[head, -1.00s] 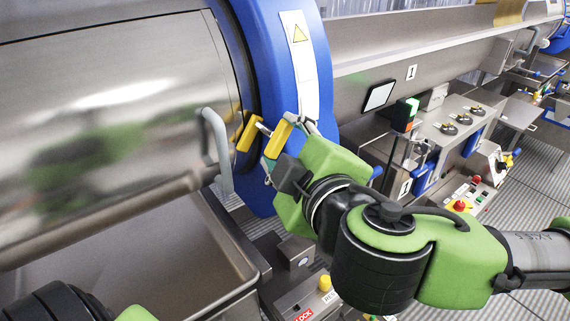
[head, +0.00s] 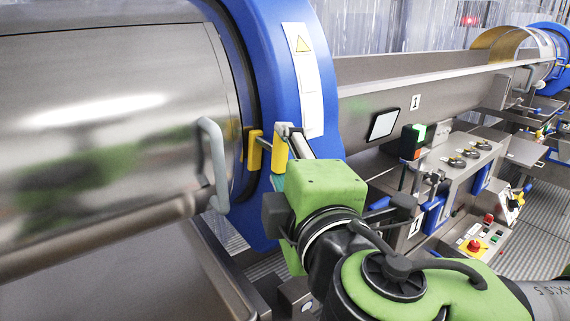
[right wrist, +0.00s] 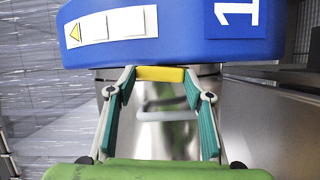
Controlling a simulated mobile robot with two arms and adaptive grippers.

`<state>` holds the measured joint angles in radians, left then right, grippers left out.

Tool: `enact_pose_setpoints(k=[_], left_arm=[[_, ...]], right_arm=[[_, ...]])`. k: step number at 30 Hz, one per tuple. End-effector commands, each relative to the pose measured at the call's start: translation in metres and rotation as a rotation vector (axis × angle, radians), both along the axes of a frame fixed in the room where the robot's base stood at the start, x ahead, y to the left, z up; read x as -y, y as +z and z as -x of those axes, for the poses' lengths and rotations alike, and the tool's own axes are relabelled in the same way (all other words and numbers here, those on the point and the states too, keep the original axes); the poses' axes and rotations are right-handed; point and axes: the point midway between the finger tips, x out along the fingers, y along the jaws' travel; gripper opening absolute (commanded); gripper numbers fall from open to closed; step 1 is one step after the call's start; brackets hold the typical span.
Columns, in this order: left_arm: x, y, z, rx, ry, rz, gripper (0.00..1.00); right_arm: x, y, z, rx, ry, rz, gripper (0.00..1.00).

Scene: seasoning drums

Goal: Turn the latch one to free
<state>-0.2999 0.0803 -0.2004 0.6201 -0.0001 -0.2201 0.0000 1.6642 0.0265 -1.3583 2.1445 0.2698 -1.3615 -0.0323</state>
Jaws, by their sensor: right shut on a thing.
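Latch one shows in the head view as a yellow handle (head: 280,153) joined by a short metal pin to a yellow piece (head: 254,150) at the blue ring's edge. Both yellow pieces stand nearly upright. My right gripper (head: 284,146) is shut on the yellow handle; its body hides part of the grip. In the right wrist view, the yellow handle (right wrist: 160,73) lies crosswise between the two fingertips of my right gripper (right wrist: 160,76), against the blue ring (right wrist: 150,45). My left gripper is not in view.
A grey bar handle (head: 212,165) stands out from the steel drum (head: 110,130), left of the latch. A label panel with a warning triangle (head: 303,45) is on the blue ring. A control panel with a red button (head: 473,245) stands at the right.

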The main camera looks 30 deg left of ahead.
Motion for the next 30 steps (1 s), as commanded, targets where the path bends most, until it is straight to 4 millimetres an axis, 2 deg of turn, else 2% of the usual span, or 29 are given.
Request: enact_pose_setpoints(k=[9, 10, 11, 12, 23, 30], left_arm=[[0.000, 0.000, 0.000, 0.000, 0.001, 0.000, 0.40], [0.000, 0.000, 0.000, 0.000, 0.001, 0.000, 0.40], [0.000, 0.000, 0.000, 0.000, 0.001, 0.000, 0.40], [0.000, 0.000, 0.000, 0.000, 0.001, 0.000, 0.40], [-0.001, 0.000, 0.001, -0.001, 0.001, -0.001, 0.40], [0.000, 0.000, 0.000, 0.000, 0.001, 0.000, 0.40]], right_arm=[[-0.001, 0.001, 0.001, 0.002, 0.002, 0.000, 0.26], [-0.001, 0.001, 0.001, 0.002, 0.002, 0.000, 0.55], [0.000, 0.001, 0.001, 0.002, 0.002, 0.000, 0.62], [0.000, 0.001, 0.001, 0.002, 0.002, 0.000, 0.64], [0.002, 0.000, 0.003, 0.000, 0.003, 0.000, 0.64], [0.024, 0.002, 0.026, 0.001, 0.005, -0.001, 0.64]])
